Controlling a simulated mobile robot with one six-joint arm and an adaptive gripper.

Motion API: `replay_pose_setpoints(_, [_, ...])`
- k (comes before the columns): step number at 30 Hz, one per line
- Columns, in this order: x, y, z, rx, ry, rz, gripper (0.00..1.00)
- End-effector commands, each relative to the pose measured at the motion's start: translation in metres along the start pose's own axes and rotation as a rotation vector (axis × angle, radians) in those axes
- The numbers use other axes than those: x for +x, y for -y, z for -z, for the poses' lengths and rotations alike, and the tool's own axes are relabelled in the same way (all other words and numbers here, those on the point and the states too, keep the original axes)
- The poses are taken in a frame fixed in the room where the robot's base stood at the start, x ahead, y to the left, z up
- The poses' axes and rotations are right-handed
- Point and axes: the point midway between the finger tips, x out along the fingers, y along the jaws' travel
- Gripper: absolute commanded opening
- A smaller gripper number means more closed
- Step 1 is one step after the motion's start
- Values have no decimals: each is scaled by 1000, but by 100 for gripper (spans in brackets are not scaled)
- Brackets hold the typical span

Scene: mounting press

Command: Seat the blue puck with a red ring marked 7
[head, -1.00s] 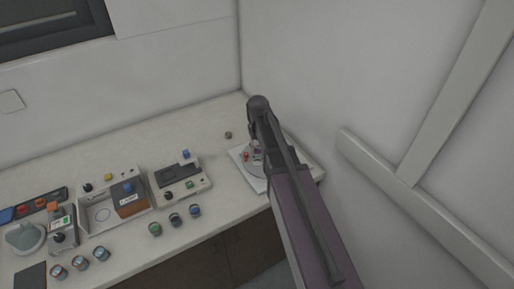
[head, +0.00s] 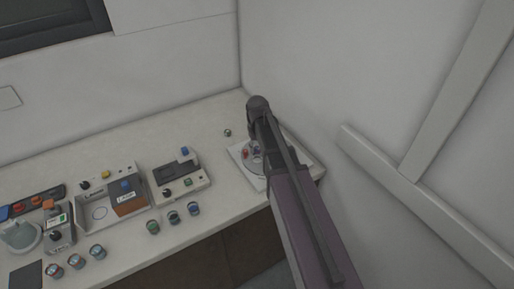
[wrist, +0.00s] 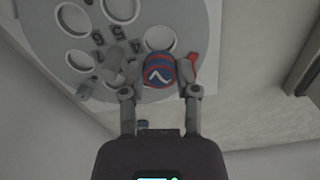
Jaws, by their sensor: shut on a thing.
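A blue puck with a red ring and a white mark like a 7 (wrist: 158,72) sits between the fingertips of my gripper (wrist: 160,78) in the wrist view. My gripper is shut on it. The puck is at the edge of a grey round plate (wrist: 48,25) with several round holes and dark numbers. I cannot tell whether the puck is inside a hole or only over one. In the head view my arm hides most of the gripper and the puck; part of the plate's white base (head: 250,176) shows.
A red pointed part (wrist: 194,66) is right beside the puck. On the bench to the left are a grey device with a blue-topped lever (head: 180,184), a larger open machine (head: 98,212) and several small pucks (head: 173,217). A wall stands close on the right.

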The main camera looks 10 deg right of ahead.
Motion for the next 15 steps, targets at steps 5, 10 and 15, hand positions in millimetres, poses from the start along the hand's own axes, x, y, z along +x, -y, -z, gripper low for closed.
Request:
replay_pose_setpoints(5, [10, 0, 0, 0, 0, 0, 0])
replay_pose_setpoints(10, [17, 1, 0, -2, 0, 0, 0])
replay_pose_setpoints(15, [24, 1, 0, -2, 0, 0, 0])
